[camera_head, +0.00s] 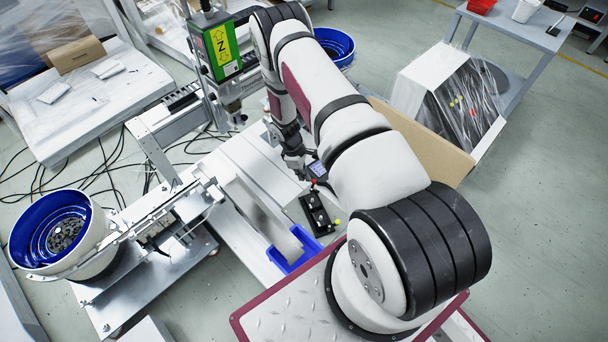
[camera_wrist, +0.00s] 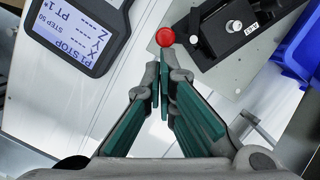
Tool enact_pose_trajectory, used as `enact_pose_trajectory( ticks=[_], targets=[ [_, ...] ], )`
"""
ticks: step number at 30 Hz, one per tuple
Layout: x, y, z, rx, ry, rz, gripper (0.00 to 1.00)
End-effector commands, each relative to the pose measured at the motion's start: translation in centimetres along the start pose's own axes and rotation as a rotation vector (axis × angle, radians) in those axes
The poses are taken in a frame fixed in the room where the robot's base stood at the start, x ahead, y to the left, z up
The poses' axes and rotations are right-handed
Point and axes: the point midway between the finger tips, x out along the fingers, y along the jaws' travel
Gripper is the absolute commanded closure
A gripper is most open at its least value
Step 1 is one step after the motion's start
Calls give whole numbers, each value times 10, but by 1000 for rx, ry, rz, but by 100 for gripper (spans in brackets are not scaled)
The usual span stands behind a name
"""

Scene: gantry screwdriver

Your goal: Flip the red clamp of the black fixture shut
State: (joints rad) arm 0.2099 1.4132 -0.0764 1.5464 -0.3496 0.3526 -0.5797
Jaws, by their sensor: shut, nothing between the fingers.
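The black fixture (camera_wrist: 212,45) lies at the upper right of the wrist view, with silver pins and a small label on it. The clamp's round red knob (camera_wrist: 165,37) sits at the fixture's left end, just beyond my fingertips. The rest of the clamp is hard to make out. My gripper (camera_wrist: 161,70), with green finger pads, is shut and empty, its tips close below the knob; I cannot tell whether they touch it. In the head view the black fixture (camera_head: 318,214) lies on the worktop, and the small red knob (camera_head: 313,183) shows beside my gripper.
A grey control box with a lit screen (camera_wrist: 82,28) stands close left of my fingers. A blue bin (camera_wrist: 298,45) is at the right of the wrist view; a blue tray (camera_head: 293,252) lies below the fixture in the head view. A brown panel (camera_head: 425,143) stands behind my arm.

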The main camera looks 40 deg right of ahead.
Motion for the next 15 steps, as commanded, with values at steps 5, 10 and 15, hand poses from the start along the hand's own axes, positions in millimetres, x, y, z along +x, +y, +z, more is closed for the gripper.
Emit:
enact_pose_trajectory(
  ticks=[5,10,15],
  targets=[
    [0,0,1,19,0,-5,100],
    [0,0,1,40,1,-10,100],
    [1,1,2,61,1,-15,100]
  ],
)
